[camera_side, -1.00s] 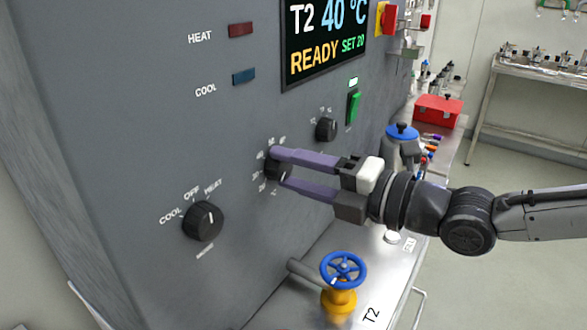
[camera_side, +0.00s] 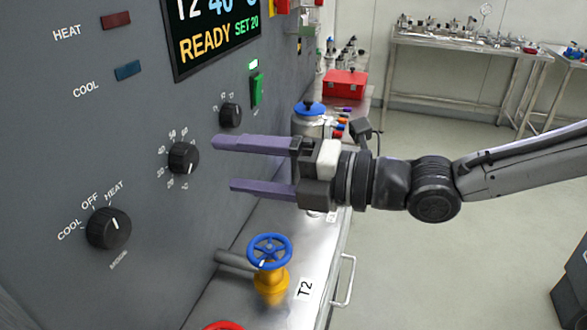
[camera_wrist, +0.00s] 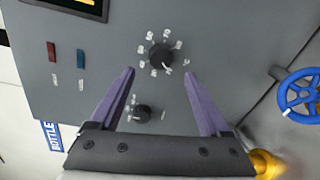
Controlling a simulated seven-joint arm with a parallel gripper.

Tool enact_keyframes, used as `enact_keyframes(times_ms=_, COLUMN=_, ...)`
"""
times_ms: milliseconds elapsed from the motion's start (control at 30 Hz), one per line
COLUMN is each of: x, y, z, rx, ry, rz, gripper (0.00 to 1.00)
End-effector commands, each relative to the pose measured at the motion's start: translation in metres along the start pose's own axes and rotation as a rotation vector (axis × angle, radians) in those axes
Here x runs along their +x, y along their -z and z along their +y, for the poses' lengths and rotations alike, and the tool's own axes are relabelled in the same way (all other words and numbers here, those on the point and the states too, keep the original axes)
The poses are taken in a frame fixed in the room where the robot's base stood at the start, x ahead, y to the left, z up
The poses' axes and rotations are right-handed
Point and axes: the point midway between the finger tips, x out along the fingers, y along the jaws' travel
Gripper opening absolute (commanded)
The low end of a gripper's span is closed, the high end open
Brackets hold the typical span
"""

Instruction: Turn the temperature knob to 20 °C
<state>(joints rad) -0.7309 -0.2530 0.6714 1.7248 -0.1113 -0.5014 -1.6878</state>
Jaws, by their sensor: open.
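The temperature knob (camera_side: 183,158) is a round black dial on the grey panel, ringed by white numbers too small to read surely. Its white pointer mark points to the lower right in the side view. The knob also shows in the wrist view (camera_wrist: 160,56), ahead of and between the lines of the fingers. My gripper (camera_side: 222,164) is open and empty, its purple fingers apart from the knob, to its right in the side view. It also shows in the wrist view (camera_wrist: 161,82). The panel display (camera_side: 215,35) reads READY and SET 20, with its top line partly cut off.
A mode knob marked COOL, OFF and HEAT (camera_side: 108,228) is at the lower left. A smaller knob (camera_side: 230,115) and a green switch (camera_side: 257,89) sit to the upper right. A blue valve wheel (camera_side: 269,251) stands below my gripper.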

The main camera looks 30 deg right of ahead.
Motion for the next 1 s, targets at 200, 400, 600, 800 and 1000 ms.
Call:
enact_keyframes(times_ms=200, x=-0.042, y=-0.001, z=0.001, rx=-0.002, ry=-0.002, rz=-0.001, gripper=0.8)
enact_keyframes(times_ms=400, x=-0.066, y=0.0, z=0.0, rx=0.0, ry=0.0, rz=-0.001, gripper=0.8)
enact_keyframes(times_ms=600, x=-0.074, y=0.0, z=-0.001, rx=-0.001, ry=0.001, rz=0.0, gripper=0.8)
enact_keyframes(times_ms=800, x=-0.074, y=0.0, z=-0.001, rx=-0.001, ry=0.001, rz=0.0, gripper=0.8)
enact_keyframes(times_ms=1000, x=-0.074, y=0.0, z=0.0, rx=-0.001, ry=0.001, rz=0.0, gripper=0.8)
